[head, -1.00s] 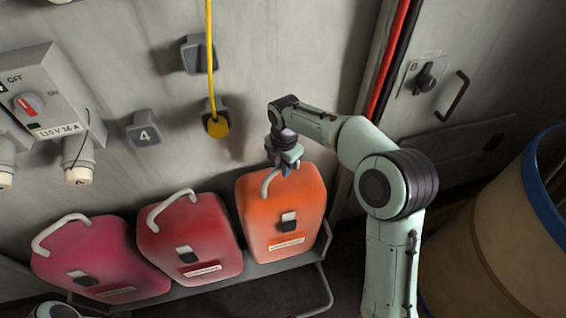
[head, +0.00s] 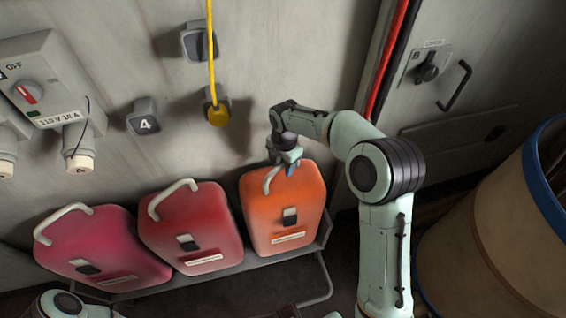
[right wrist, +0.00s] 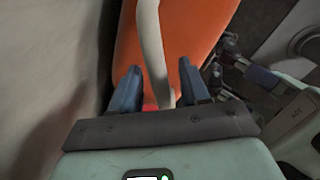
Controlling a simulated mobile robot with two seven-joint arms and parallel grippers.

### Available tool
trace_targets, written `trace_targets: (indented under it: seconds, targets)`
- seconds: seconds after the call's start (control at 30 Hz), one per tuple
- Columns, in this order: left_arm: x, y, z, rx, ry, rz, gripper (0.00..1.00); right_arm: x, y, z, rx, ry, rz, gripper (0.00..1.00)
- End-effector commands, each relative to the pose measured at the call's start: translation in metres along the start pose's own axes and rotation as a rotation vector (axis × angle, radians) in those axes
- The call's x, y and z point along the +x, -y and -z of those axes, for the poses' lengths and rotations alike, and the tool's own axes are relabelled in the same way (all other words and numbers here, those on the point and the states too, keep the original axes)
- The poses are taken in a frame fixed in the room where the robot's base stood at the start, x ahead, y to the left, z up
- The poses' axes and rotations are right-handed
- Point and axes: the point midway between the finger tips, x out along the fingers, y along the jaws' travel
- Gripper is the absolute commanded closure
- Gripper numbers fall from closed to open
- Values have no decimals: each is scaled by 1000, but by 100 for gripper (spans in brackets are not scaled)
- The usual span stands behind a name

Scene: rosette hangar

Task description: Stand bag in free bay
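An orange bag (head: 283,212) with a pale handle, dark clasp and label stands at the right end of a grey rack (head: 215,281). A red bag (head: 192,222) and a crimson bag (head: 98,240) stand to its left, each with a pale handle. My right gripper (head: 287,168) is at the orange bag's top. In the right wrist view its two blue fingers (right wrist: 160,92) are apart, with the pale handle (right wrist: 153,50) running between them and the orange surface behind. My left gripper is not visible; only part of my left arm shows at the lower left.
A switch box (head: 38,88) is at the upper left, and a large tan drum (head: 490,240) is at the right.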

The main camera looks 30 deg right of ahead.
Motion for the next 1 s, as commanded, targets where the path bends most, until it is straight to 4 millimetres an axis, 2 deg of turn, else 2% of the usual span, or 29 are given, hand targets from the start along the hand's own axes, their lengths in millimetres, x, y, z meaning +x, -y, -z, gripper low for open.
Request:
trace_targets:
  seconds: [0.37,0.47,0.8,1.0]
  targets:
    - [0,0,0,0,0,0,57,-4,0,0,0,0,-1,51]
    - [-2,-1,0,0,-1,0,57,-17,-1,0,0,0,-3,51]
    - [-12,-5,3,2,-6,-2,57,-89,-1,0,0,1,-4,51]
    - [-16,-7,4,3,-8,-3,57,-114,0,0,-1,-1,-1,51]
